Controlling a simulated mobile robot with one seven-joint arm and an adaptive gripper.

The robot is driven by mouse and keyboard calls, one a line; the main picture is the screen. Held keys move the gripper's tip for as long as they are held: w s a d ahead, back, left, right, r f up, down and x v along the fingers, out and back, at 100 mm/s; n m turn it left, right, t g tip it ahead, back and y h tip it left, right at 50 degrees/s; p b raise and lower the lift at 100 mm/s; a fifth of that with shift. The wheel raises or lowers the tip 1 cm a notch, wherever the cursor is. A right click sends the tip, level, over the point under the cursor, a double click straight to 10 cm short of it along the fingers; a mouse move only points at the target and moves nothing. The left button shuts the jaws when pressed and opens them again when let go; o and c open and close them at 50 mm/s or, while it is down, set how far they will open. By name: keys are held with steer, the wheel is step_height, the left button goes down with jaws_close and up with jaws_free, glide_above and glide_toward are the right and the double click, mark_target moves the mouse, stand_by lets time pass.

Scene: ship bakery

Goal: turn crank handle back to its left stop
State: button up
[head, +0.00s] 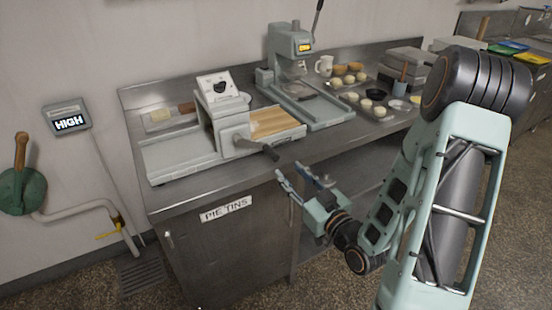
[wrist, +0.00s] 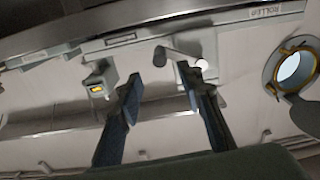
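The crank handle has a dark grip (head: 270,152) on a short grey arm, at the front of the pale dough-roller machine (head: 230,125) on the steel counter. In the head view the arm points right and slightly toward the front. My gripper (head: 289,172) is just below and right of the grip, in front of the counter edge, apart from it. In the wrist view my gripper (wrist: 161,84) has its two blue fingers wide apart with nothing between them. A grey crank-like part with a pale round end (wrist: 201,63) shows beyond the fingertips; I cannot tell its exact distance.
A wooden board (head: 270,122) lies on the machine's right side. A mixer-like press (head: 290,50) stands behind it, with trays of dough balls (head: 365,100) to its right. The steel counter edge (head: 200,203) runs beneath the machine. Open floor (head: 340,275) lies in front.

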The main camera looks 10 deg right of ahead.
mark_target(272, 154)
steer(key=b+x, duration=0.1)
steer(key=b, duration=0.2)
steer(key=b+x, duration=0.1)
steer(key=b, duration=0.3)
steer(key=shift+w+f, duration=0.15)
steer(key=shift+f, duration=0.1)
steer(key=shift+w+a+b, duration=0.15)
steer(key=shift+b, duration=0.85)
steer(key=x, duration=0.8)
steer(key=shift+w+r, duration=0.1)
steer(key=shift+r, duration=0.1)
jaws_close()
